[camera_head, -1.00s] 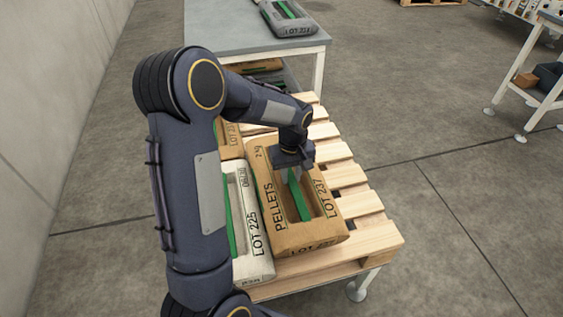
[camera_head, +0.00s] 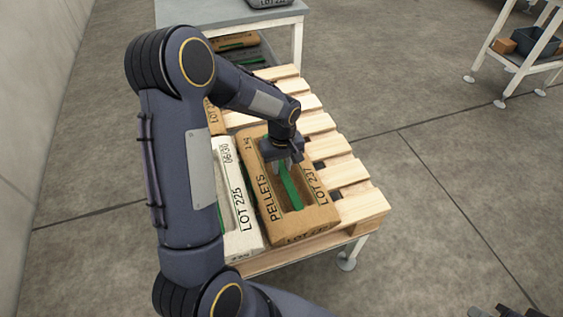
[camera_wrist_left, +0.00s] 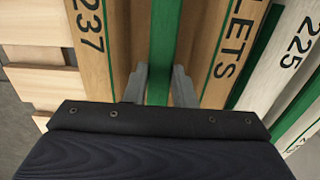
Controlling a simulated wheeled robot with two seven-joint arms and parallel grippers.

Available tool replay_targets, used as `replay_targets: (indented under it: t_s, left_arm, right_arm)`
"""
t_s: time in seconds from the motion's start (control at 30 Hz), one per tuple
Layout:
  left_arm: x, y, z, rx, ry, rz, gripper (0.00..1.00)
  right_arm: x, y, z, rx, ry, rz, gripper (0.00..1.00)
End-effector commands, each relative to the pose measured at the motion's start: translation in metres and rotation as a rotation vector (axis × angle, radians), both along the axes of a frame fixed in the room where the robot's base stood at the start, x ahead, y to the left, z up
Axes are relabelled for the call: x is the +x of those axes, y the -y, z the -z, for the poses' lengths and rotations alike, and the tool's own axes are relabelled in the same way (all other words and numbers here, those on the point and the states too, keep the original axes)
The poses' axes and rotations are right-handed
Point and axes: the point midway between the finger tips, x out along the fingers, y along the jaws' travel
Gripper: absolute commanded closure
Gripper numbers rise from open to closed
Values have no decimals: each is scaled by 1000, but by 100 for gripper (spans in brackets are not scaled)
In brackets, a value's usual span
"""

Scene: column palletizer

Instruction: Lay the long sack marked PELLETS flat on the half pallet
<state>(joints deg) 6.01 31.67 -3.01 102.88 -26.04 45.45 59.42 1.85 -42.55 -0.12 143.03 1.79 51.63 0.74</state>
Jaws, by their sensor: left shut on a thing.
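The long brown PELLETS sack (camera_head: 320,215) lies flat and level on the wooden half pallet (camera_head: 365,205); it also shows in the left wrist view (camera_wrist_left: 205,45). A green strap runs along its recessed top. My left gripper (camera_head: 289,168) is over the sack's recess, shut on the green strap; in the left wrist view its fingers (camera_wrist_left: 160,90) stand either side of the strap. The sack's far end is partly behind my gripper. Dark parts of my right gripper (camera_head: 490,312) just show at the bottom right edge, mostly cut off.
A white LOT 225 sack (camera_head: 246,243) lies right beside the PELLETS sack, on its left. Another brown sack (camera_head: 213,118) lies behind it. Bare slats are on the pallet's right side. A grey table (camera_head: 225,34) stands behind, and a shelf (camera_head: 520,55) at the far right.

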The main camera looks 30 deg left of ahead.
Motion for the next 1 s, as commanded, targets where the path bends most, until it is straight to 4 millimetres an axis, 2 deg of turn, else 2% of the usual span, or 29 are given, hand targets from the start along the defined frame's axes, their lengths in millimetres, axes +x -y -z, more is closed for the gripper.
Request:
replay_targets:
  t_s: [0.17, 0.2, 0.33, 0.6, 0.73, 0.87, 1.0]
  left_arm:
    - [2, 0, 0, 1, 7, 1, 100]
    - [0, 0, 2, 0, 0, 1, 73]
    - [0, 0, 2, 0, 0, 1, 56]
    - [0, 0, 1, 0, 0, 0, 55]
    - [0, 0, -7, 1, 1, 0, 55]
    - [1, 0, -31, 2, 4, 1, 55]
    - [1, 0, -62, 0, 4, 0, 55]
  right_arm:
    - [0, 0, 2, 0, 0, 0, 100]
    - [0, 0, 2, 0, 0, 0, 100]
    - [0, 0, 2, 0, 0, 0, 100]
    - [0, 0, 1, 0, 0, 0, 100]
    - [0, 0, -3, 0, 0, 0, 100]
    - [0, 0, -10, 0, 0, 0, 100]
    - [0, 0, -19, 0, 0, 0, 100]
